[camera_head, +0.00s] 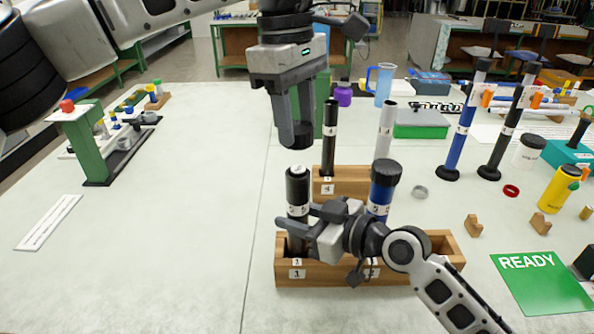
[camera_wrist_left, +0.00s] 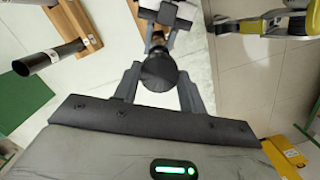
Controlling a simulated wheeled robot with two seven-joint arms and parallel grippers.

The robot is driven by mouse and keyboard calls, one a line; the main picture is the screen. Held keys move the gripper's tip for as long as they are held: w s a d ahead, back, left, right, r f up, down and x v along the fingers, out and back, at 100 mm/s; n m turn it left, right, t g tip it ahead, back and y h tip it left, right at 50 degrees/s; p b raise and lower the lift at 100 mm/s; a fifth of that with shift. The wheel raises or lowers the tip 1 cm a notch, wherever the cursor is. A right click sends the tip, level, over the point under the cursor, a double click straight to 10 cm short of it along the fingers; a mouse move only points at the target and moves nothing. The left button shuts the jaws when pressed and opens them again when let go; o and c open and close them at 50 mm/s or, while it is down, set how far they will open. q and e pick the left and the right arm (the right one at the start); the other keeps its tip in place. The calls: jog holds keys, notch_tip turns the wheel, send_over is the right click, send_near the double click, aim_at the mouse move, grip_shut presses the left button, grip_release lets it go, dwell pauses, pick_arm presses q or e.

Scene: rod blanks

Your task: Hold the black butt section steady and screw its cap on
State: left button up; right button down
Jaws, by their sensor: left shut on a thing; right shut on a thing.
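The black butt section (camera_head: 297,190) stands upright in the left slot, marked 1, of the front wooden rack (camera_head: 330,275). My right gripper (camera_head: 298,222) is shut on it below its white label and partly hides it. My left gripper (camera_head: 293,138) points straight down above the section, with a small gap to its top. It is shut on a round black cap (camera_wrist_left: 158,74), which shows between its fingers in the left wrist view. In the head view the fingers mostly hide the cap.
A blue section (camera_head: 381,196) with a black cap stands to the right in the same rack. A rear rack (camera_head: 345,183) holds a dark and a white tube. A green READY mat (camera_head: 540,283) lies at right. The table's left middle is clear.

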aim_at(297, 170)
pick_arm(q)
jog(key=shift+f, duration=1.7)
jog(key=shift+f, duration=0.9)
jog(key=shift+f, duration=0.55)
jog(key=shift+d, duration=0.1)
jog(key=m, duration=0.5)
jog(key=shift+y, duration=0.3)
jog(key=m, duration=0.5)
jog(key=shift+g+y, duration=0.3)
jog(key=m, duration=0.5)
jog(key=shift+d, duration=0.1)
jog(key=m+y, duration=0.1)
jog(key=m, duration=0.3)
